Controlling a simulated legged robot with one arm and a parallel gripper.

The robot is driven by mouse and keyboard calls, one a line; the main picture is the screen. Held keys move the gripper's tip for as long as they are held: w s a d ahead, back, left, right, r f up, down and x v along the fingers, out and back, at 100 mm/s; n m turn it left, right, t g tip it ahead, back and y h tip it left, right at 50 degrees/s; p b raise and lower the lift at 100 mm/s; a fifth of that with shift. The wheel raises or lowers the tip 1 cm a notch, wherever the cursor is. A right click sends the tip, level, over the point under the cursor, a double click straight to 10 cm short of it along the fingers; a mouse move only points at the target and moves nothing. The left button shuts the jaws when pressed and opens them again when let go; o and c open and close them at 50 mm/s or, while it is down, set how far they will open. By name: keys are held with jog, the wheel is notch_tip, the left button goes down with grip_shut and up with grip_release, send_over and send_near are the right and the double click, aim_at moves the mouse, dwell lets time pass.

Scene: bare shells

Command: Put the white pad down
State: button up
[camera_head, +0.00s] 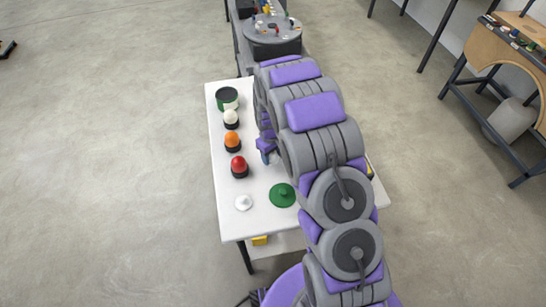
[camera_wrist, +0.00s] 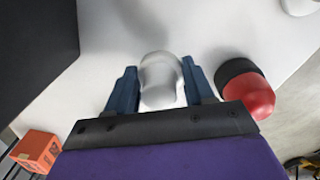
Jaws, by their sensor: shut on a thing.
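The white pad (camera_wrist: 160,80) is a smooth, rounded white piece between the two blue fingers of my gripper (camera_wrist: 161,88) in the wrist view. The fingers are shut on it from both sides. In the head view my gripper (camera_head: 267,152) is over the white table (camera_head: 232,223), right of the row of domed pieces. The held pad cannot be made out there. The wrist view shows the white tabletop (camera_wrist: 215,35) beyond the pad. I cannot tell whether the pad touches it.
A red dome on a black base (camera_head: 239,167) stands close to the right finger in the wrist view (camera_wrist: 258,95). Orange (camera_head: 232,141) and white domes (camera_head: 231,118), a green cup (camera_head: 228,98), a white knobbed piece (camera_head: 243,202) and a green disc (camera_head: 282,195) share the table.

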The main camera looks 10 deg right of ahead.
aim_at(273, 156)
jog(key=shift+w+d+f, duration=0.1)
jog(key=shift+w+d, duration=0.1)
jog(key=shift+w, duration=0.3)
jog(key=shift+w+d+f, duration=0.1)
jog(key=shift+w+d, duration=0.1)
jog(key=shift+w, duration=0.25)
jog(key=shift+f+b, duration=0.65)
jog(key=shift+f, duration=1.05)
jog(key=o, duration=1.2)
jog(key=shift+r, duration=0.1)
